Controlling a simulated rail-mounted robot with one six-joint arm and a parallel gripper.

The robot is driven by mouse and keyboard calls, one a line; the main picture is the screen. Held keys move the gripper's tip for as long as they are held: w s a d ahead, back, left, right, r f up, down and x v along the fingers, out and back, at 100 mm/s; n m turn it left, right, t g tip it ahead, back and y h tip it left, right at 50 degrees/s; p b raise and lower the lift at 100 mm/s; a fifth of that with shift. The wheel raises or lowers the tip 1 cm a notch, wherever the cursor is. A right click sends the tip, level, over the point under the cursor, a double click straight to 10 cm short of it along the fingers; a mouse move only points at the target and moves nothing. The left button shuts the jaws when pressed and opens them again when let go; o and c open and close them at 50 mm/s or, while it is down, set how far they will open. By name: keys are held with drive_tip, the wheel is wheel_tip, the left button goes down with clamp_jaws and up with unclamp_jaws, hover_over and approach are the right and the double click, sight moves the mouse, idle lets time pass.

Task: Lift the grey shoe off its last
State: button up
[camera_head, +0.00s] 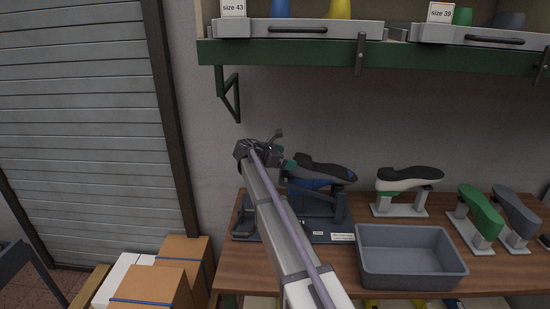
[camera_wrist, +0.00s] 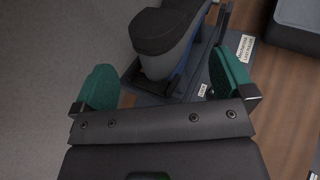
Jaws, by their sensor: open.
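The grey shoe (camera_head: 322,170) sits sole up on a blue last (camera_head: 318,184) held in a dark stand (camera_head: 330,212) on the bench. In the wrist view the grey shoe (camera_wrist: 168,30) shows its black sole and grey side, with its near end beyond and between my fingertips. My gripper (camera_head: 283,160) is open at the shoe's left end, and nothing is between its pads. In the wrist view my gripper (camera_wrist: 164,80) has its two green pads spread wide, one on each side of the shoe's end. I cannot tell whether either pad touches it.
A grey bin (camera_head: 410,257) stands at the bench front. A white shoe with a dark sole (camera_head: 408,180) on a stand, a green last (camera_head: 482,212) and a grey last (camera_head: 517,212) are to the right. A green shelf (camera_head: 300,55) hangs above. Boxes (camera_head: 150,285) stand at lower left.

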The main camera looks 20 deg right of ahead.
sight(303, 158)
drive_tip(key=b+x, duration=0.3)
drive_tip(key=x, duration=0.6)
drive_tip(key=shift+w+d+f, duration=0.1)
drive_tip(key=shift+d+f, duration=0.1)
drive_tip(key=shift+d, duration=0.05)
drive_tip(key=c, duration=0.9)
drive_tip(key=shift+r, duration=0.1)
wheel_tip(303, 158, up, 15)
drive_tip(key=p, duration=1.5)
